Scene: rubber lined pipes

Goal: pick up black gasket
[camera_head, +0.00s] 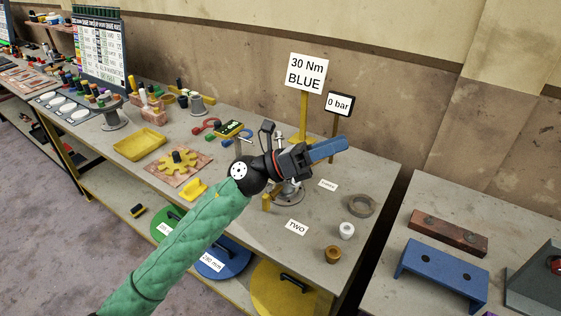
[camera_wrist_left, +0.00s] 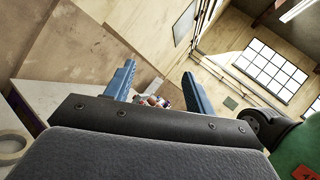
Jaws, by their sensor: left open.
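My left gripper (camera_head: 330,149) is over the right part of the long workbench, its blue fingers pointing right and slightly up. In the left wrist view the two fingers (camera_wrist_left: 158,86) stand apart with nothing held between them. I cannot pick out a black gasket with certainty in either view. A grey-brown ring (camera_head: 361,205) lies flat on the bench, below and right of the gripper. A pale ring (camera_wrist_left: 11,146) shows at the left edge of the left wrist view. My gripper and forearm hide part of a metal fitting (camera_head: 290,190) on the bench.
A white cup (camera_head: 346,231), a brown cup (camera_head: 333,254) and a "TWO" card (camera_head: 297,227) sit near the bench's right end. Signs (camera_head: 307,73) and (camera_head: 339,103) stand behind the gripper. A yellow tray (camera_head: 140,144) lies left. A blue bracket (camera_head: 441,272) is on another table.

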